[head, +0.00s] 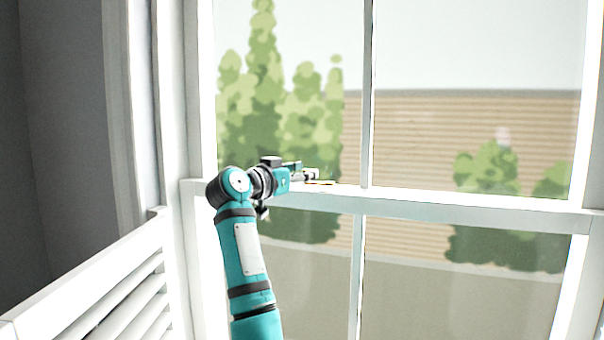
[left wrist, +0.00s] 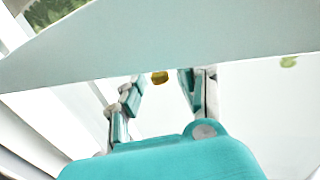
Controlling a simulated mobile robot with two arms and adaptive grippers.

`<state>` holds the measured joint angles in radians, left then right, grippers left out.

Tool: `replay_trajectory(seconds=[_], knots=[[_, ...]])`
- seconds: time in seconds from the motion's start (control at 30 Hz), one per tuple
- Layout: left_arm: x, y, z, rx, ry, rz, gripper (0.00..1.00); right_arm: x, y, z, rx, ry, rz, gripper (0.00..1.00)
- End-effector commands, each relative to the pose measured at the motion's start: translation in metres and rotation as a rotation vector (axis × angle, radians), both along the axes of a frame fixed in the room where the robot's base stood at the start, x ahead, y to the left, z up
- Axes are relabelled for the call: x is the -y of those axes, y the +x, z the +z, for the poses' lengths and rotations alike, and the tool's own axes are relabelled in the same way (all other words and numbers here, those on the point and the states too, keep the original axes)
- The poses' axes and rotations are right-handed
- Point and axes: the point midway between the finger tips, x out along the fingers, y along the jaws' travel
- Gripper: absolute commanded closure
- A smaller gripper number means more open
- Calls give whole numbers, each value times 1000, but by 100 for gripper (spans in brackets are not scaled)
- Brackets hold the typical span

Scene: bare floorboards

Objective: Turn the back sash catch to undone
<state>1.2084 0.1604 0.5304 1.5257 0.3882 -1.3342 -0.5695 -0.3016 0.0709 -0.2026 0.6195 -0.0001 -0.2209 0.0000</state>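The sash catch shows as a small brass piece (left wrist: 159,78) in the left wrist view, beyond and between my left gripper's fingertips. In the head view a thin yellowish bit (head: 328,183) of it shows at the meeting rail (head: 450,210), mostly hidden by the gripper. My left gripper (head: 311,176) is at the rail beside the catch. In the left wrist view its fingers (left wrist: 162,86) are apart, with a gap on each side of the brass piece. I cannot tell which way the catch is turned. My right gripper is not in view.
The window has an upper and a lower sash with a thin upright bar (head: 369,95). A white louvred shutter (head: 110,285) stands at the lower left, close to my left arm. Right of the gripper, the space before the glass is clear.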

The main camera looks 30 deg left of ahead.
Motion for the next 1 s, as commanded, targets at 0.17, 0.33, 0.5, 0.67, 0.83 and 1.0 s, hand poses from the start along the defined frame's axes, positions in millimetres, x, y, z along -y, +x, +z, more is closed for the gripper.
replay_trajectory(seconds=[0.17,0.33,0.5,0.67,0.83,1.0], knots=[[0,0,0,0,0,0,91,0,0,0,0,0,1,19],[0,0,0,0,0,0,100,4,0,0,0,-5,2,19],[-3,3,-1,-2,3,-40,100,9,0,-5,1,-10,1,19],[-4,5,0,0,0,-96,100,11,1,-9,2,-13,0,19],[-4,5,1,1,0,-100,100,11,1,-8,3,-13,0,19],[-4,5,1,2,0,-99,73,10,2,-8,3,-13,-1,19]])
